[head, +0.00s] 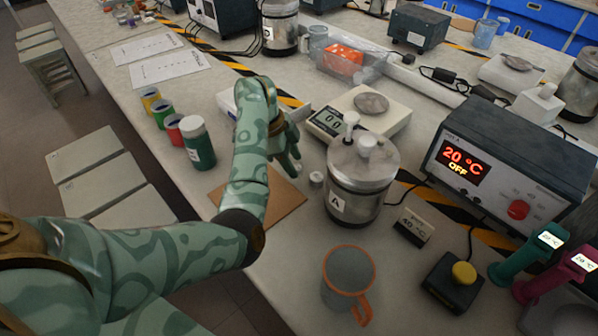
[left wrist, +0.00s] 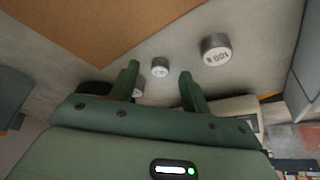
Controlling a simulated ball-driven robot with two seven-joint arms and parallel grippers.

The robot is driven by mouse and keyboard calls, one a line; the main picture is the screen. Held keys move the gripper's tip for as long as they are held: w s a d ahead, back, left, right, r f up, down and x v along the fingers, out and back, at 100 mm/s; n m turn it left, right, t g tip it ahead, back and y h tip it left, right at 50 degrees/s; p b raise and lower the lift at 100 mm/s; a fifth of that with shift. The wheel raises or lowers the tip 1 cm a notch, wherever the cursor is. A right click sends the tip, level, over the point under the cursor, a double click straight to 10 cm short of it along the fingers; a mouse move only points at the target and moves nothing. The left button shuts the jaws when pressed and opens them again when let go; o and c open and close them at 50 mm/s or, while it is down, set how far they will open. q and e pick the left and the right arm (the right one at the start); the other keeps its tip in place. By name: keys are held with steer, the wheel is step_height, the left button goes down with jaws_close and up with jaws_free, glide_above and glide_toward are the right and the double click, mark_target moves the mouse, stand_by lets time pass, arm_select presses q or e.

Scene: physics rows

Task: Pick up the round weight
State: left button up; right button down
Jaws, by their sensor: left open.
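Several small round metal weights lie on the bench. In the left wrist view, a small one (left wrist: 160,66) lies just beyond and between the fingertips of my left gripper (left wrist: 158,76). A larger one marked 100 g (left wrist: 216,48) lies to its right, and another is partly hidden behind the left finger. My left gripper is open, with nothing held between its fingers. In the head view my left gripper (head: 290,158) points down above the bench near the brown board (head: 287,208). One weight (head: 316,179) shows beside the jar marked A; the others are hidden there.
The lidded metal jar A (head: 350,200) stands close to the right of the gripper. A scale (head: 393,121) is behind it. A grey mug (head: 349,270) with an orange handle is in front. A heater unit (head: 510,165) is at right.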

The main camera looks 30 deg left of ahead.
arm_select(q)
steer(key=shift+d+f, duration=0.15)
steer(key=shift+f, duration=0.3)
steer(key=shift+r, duration=0.15)
jaws_close()
